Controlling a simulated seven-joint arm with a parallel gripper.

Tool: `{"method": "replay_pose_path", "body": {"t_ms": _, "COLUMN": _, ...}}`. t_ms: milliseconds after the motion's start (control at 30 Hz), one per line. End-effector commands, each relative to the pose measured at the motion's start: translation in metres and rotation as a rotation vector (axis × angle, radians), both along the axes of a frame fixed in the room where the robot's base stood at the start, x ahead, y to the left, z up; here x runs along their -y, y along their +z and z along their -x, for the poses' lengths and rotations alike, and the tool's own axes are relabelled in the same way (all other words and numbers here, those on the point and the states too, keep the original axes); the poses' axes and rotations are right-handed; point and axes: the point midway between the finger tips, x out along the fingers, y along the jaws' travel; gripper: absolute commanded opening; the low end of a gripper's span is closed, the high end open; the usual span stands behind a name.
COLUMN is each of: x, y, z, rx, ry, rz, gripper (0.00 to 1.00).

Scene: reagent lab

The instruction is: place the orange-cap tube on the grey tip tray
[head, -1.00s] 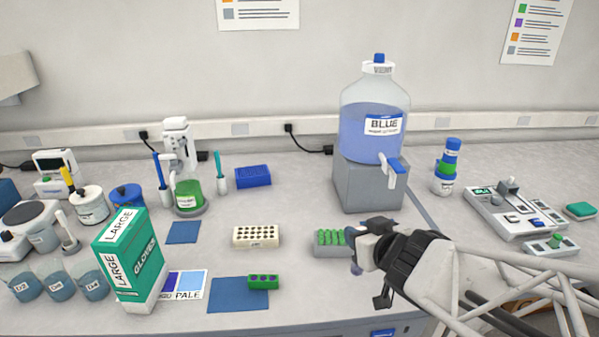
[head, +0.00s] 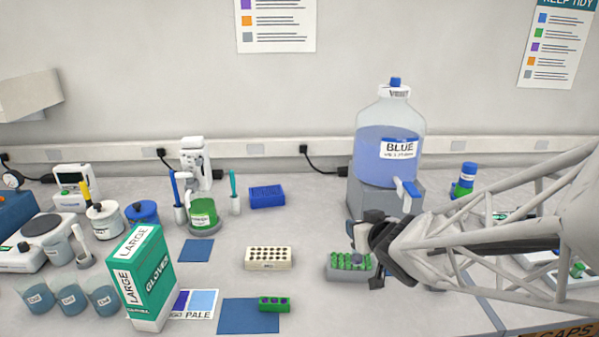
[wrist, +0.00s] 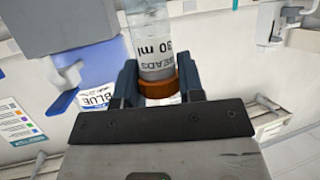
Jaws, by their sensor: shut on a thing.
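The orange-cap tube (wrist: 155,50) is clear with a "BEADS 30 ml" label. In the wrist view its orange cap (wrist: 160,88) sits between the two blue-grey fingers of my gripper (wrist: 159,82), which is shut on it. In the head view my gripper (head: 362,250) is at the right end of the grey tip tray (head: 345,275), which holds several green tips. A small purplish part, perhaps the tube's end, shows over the tips there. Whether it touches them I cannot tell. The cap is hidden in the head view.
A glove box (head: 147,280) stands at left front.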

Motion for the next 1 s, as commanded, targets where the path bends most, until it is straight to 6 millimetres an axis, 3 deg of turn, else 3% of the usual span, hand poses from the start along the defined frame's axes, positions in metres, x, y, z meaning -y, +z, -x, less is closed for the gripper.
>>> {"method": "replay_pose_path", "body": {"t_ms": 100, "x": -0.001, "y": -0.002, "z": -0.017, "rx": -0.001, "ry": 0.001, "rz": 0.000, "gripper": 0.14}}
{"method": "replay_pose_path", "body": {"t_ms": 300, "x": 0.000, "y": -0.003, "z": -0.033, "rx": 0.000, "ry": 0.000, "rz": 0.000, "gripper": 0.14}}
{"method": "replay_pose_path", "body": {"t_ms": 867, "x": -0.001, "y": -0.005, "z": -0.042, "rx": -0.001, "ry": 0.000, "rz": 0.000, "gripper": 0.14}}
{"method": "replay_pose_path", "body": {"t_ms": 1000, "x": -0.001, "y": -0.020, "z": -0.043, "rx": -0.004, "ry": -0.001, "rz": -0.001, "gripper": 0.14}}
